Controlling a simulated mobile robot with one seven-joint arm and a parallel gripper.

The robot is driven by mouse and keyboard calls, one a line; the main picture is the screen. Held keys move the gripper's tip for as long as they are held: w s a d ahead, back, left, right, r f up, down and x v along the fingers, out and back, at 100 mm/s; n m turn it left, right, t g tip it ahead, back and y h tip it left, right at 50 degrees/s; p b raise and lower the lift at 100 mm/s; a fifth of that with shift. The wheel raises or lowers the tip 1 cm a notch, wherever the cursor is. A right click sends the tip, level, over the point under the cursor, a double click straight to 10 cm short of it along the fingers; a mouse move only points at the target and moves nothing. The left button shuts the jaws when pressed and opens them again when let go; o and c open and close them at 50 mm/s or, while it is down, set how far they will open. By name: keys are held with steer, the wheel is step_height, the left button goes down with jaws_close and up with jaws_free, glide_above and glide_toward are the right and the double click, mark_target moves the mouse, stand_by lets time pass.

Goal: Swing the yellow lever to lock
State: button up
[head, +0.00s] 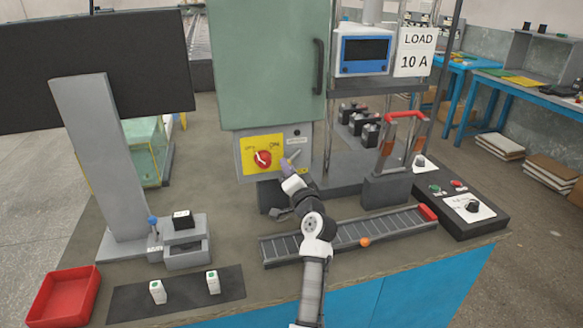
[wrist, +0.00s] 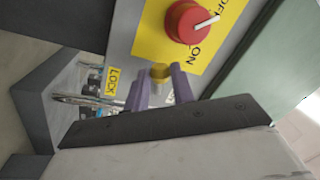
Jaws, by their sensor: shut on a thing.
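The yellow lever (wrist: 160,72) shows in the wrist view as a small rounded yellow end between the tips of my two purple fingers. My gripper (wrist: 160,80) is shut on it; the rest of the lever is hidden. A yellow LOCK label (wrist: 113,82) lies to the left of the fingers in the wrist view. In the head view my gripper (head: 287,168) is at the lower right of the yellow switch plate (head: 252,165), and I cannot make out the lever there. The red rotary knob (head: 263,158) sits on that plate, marked OFF and ON.
The green cabinet (head: 265,60) rises above the switch box. A control box (head: 460,208) stands right. A red tray (head: 62,297) and dark mat (head: 185,295) lie front left.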

steer(key=shift+a+r+m, duration=0.1)
steer(key=shift+r+m, duration=0.15)
steer(key=shift+m, duration=0.35)
steer(key=shift+p, duration=0.3)
steer(key=o, duration=1)
steer(key=shift+s, duration=0.1)
steer(key=b+v, duration=0.3)
steer(key=v, duration=1)
steer(key=shift+s+f, duration=0.1)
steer(key=shift+s, duration=0.25)
